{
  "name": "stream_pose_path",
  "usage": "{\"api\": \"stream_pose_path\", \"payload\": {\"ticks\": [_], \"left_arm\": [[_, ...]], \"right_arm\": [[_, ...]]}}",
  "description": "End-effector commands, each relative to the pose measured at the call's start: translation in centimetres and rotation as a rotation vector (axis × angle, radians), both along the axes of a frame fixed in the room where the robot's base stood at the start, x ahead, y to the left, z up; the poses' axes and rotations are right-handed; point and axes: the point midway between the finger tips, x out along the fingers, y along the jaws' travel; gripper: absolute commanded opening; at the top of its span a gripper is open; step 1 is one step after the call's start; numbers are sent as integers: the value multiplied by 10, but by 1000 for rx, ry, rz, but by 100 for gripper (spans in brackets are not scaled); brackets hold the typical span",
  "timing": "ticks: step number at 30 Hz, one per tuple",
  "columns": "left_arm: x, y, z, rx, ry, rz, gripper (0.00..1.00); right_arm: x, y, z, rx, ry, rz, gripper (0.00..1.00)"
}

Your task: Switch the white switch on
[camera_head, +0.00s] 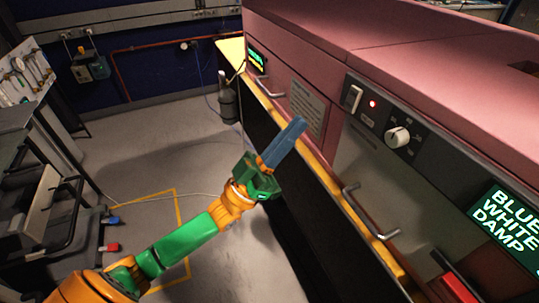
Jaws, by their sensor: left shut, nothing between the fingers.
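The white switch (354,97) is a small upright rocker on a dark control panel, at the upper middle right of the head view. A red light (373,104) glows just to its right. My left gripper (301,122) has blue fingers, shut and empty, pointing up and to the right. Its fingertips appear to the left of and a little below the switch, apart from it. My right gripper is not in view.
A white round knob (398,137) sits right of the switch. Metal handles (367,211) stick out below the panel. A red block (460,289) and a lit sign (507,219) are at the lower right.

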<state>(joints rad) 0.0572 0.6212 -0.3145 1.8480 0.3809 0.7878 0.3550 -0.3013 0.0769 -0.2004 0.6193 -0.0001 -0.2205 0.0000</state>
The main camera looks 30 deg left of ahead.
Motion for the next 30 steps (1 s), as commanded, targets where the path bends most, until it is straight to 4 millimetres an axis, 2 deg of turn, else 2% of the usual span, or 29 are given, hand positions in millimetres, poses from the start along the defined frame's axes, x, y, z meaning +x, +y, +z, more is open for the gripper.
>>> {"api": "stream_pose_path", "payload": {"ticks": [1,3,9,23,25,26,28,29,30], "left_arm": [[-6,4,-11,2,3,0,0],[-13,10,-18,1,3,-1,0],[-26,20,-26,1,1,0,0],[-27,21,-26,0,0,0,0],[-22,23,-33,7,22,18,0],[-16,24,-41,17,51,38,0],[5,32,-79,62,174,121,0],[16,37,-104,91,249,168,0],[29,44,-143,134,365,231,0]], "right_arm": [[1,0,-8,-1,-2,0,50],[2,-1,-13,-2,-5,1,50],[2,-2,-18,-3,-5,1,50],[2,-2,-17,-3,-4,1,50],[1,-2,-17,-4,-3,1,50],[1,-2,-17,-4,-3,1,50],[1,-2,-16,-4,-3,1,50],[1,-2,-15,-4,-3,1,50],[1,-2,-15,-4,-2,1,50]]}}
